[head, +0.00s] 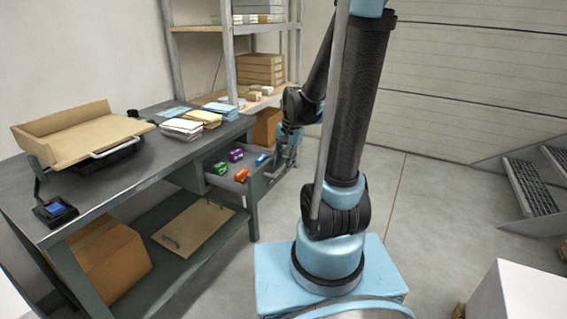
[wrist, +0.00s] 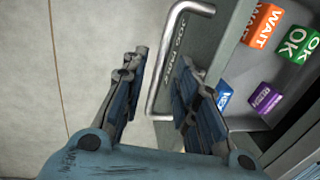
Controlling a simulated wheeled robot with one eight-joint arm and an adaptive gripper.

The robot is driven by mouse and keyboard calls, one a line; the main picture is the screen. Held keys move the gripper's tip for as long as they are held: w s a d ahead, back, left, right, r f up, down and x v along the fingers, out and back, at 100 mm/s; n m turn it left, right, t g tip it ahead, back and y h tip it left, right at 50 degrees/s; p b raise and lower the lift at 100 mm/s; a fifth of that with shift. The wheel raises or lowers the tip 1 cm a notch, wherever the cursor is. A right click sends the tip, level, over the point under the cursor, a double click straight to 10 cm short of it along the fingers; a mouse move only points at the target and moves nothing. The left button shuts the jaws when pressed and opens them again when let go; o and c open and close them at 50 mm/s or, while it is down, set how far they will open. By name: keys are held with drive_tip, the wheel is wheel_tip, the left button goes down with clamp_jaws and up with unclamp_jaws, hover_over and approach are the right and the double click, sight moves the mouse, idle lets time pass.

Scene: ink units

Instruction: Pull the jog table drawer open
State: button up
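The jog table (head: 125,180) stands at the left in the head view. Its drawer (head: 217,184) is out from under the right end of the top, with coloured blocks inside. In the wrist view the drawer's front panel (wrist: 217,52) carries a pale bar handle (wrist: 164,68). My gripper (wrist: 162,68) is open, one finger on each side of the handle bar, with a gap showing between bar and fingers. In the head view my gripper (head: 288,158) is at the drawer's front end, partly hidden by the arm.
Orange, green, blue and purple blocks, including an orange one (wrist: 263,25), lie in the drawer. A cardboard tray (head: 85,135) and paper stacks (head: 182,128) are on the tabletop. A shelf rack (head: 229,60) stands behind. Floor right of the drawer is clear up to my base.

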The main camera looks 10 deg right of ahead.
idle(0.3)
wheel_tip(320, 180, up, 12)
drive_tip(key=s+d, duration=0.1)
drive_tip(key=shift+d+f, duration=0.15)
drive_tip(key=shift+d, duration=0.25)
idle(0.3)
drive_tip(key=shift+s, duration=0.15)
drive_tip(key=s+d+f+n, duration=0.1)
drive_tip(key=s+f+n, duration=0.1)
drive_tip(key=s, duration=0.3)
drive_tip(key=s+d+f+n+h, duration=0.1)
drive_tip(key=s+d+f+n, duration=0.1)
drive_tip(key=s+f, duration=0.2)
drive_tip(key=s+d+f+n+t, duration=0.1)
drive_tip(key=s+d+f+n, duration=0.1)
drive_tip(key=s, duration=0.6)
drive_tip(key=shift+d+f+n+h, duration=0.25)
drive_tip(key=shift+f+n+h, duration=0.25)
drive_tip(key=shift+f, duration=0.4)
drive_tip(key=shift+s, duration=0.1)
drive_tip(key=shift+w+f, duration=0.2)
drive_tip(key=shift+w, duration=0.25)
